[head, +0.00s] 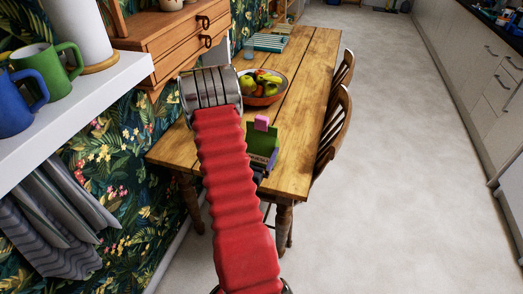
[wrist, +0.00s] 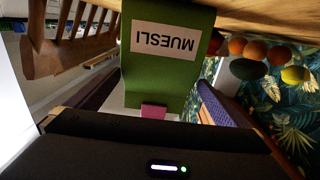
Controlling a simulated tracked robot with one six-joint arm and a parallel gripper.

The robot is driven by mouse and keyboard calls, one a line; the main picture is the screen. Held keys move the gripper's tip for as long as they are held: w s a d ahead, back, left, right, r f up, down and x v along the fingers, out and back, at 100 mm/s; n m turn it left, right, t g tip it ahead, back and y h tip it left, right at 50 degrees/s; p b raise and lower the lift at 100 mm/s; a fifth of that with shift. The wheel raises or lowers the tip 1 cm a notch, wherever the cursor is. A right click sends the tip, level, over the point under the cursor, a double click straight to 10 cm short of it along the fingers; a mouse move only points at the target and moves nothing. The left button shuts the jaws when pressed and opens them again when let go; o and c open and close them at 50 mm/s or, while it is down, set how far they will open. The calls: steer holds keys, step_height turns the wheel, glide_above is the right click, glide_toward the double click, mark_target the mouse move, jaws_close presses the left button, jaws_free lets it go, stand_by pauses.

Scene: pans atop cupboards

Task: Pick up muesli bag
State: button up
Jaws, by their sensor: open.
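The muesli bag (wrist: 190,60) is green with a white label reading MUESLI, upside down in the wrist view, and a pink piece (wrist: 153,111) at its top end. In the head view the bag (head: 263,140) shows on the near end of the wooden table, partly hidden by my red arm. My gripper (wrist: 160,85) is open, with one finger on each side of the bag's pink-tipped end. I cannot tell whether either finger touches the bag. In the head view my gripper is mostly hidden behind the arm.
A bowl of fruit (head: 265,99) stands on the table (head: 304,108) beyond the bag. Wooden chairs (head: 335,122) stand along the table's right side. A white shelf (head: 105,99) with a green mug (head: 42,62) and a blue mug (head: 16,112) is at left. The floor at right is clear.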

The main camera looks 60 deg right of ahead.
mark_target(260, 144)
steer(key=shift+w+d+r, duration=0.15)
steer(key=shift+d, duration=2.45)
steer(key=shift+c, duration=0.4)
steer(key=c, duration=1)
